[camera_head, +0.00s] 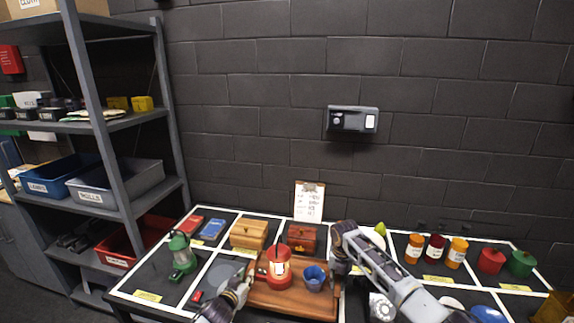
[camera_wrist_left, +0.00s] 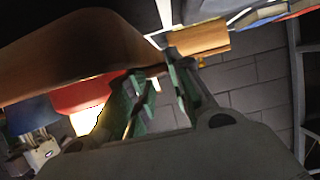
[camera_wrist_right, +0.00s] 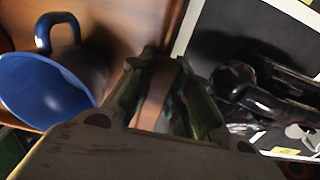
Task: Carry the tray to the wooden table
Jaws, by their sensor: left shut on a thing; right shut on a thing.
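The wooden tray (camera_head: 288,302) is at the front middle of the head view, over a dark table with white grid lines. A red lantern (camera_head: 279,268) and a blue mug (camera_head: 314,278) stand upright on it. My left gripper (camera_head: 240,285) is at the tray's left side; in the left wrist view its green-padded fingers (camera_wrist_left: 157,88) are at the tray's edge. My right gripper (camera_head: 340,266) is at the tray's right side; in the right wrist view its fingers (camera_wrist_right: 165,95) are shut on the tray's rim, beside the blue mug (camera_wrist_right: 50,85). The wooden table cannot be made out.
A green lantern (camera_head: 181,257) stands left of the tray. A wooden box (camera_head: 249,234) and a red-brown box (camera_head: 302,238) stand behind it. Orange jars (camera_head: 414,249) and red and green pots (camera_head: 491,261) are on the right. A grey shelf (camera_head: 130,120) stands at left.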

